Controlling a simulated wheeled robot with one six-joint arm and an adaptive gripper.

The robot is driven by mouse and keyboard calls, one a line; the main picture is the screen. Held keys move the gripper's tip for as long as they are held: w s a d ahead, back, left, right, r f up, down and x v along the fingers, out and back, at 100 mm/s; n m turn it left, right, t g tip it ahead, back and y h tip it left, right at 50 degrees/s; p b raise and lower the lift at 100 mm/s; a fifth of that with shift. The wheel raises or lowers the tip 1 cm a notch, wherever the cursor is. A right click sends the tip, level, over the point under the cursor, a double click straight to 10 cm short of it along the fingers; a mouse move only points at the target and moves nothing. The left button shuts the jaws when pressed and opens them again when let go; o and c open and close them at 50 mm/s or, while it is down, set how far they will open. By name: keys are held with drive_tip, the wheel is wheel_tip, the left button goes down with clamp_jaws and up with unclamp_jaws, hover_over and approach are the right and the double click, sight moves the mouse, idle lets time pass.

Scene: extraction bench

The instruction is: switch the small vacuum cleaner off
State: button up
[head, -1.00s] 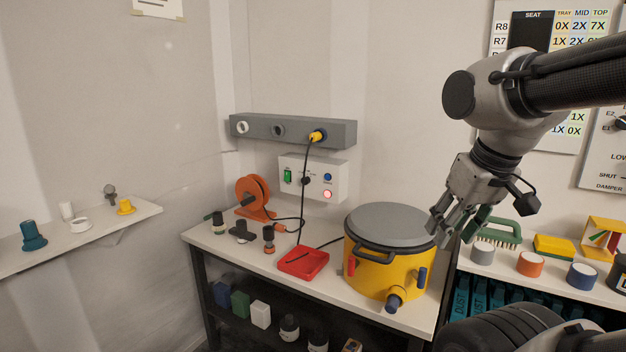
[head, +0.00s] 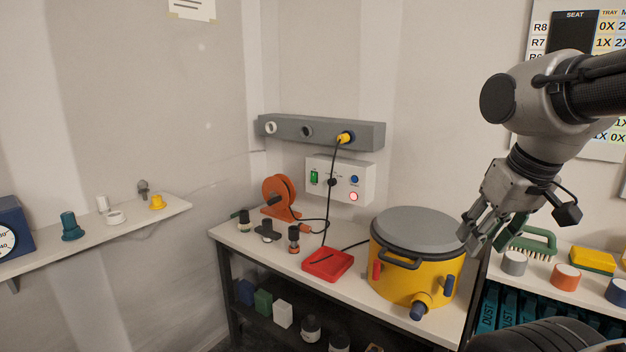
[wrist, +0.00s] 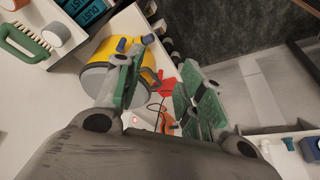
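The small vacuum cleaner (head: 409,277) is a yellow drum with a grey lid, standing at the right end of the bench. A red part and a blue part sit on its side, and a dark-blue-tipped port points forward. It also shows in the wrist view (wrist: 100,52). A white control box (head: 340,180) on the wall has a green switch (head: 314,177), a dark knob, a blue button (head: 354,180) and a red lit lamp (head: 353,197). My gripper (head: 482,240) is open and empty, in the air right of the drum; its fingers stand apart in the wrist view (wrist: 160,95).
A grey wall rail (head: 290,130) holds a yellow plug (head: 346,138) with a black cable. An orange reel (head: 280,195), several dark fittings and a red tray (head: 328,264) are on the bench. A shelf with a green brush (head: 532,243) stands right. A small shelf hangs left.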

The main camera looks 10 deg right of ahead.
clamp_jaws()
idle(1.1)
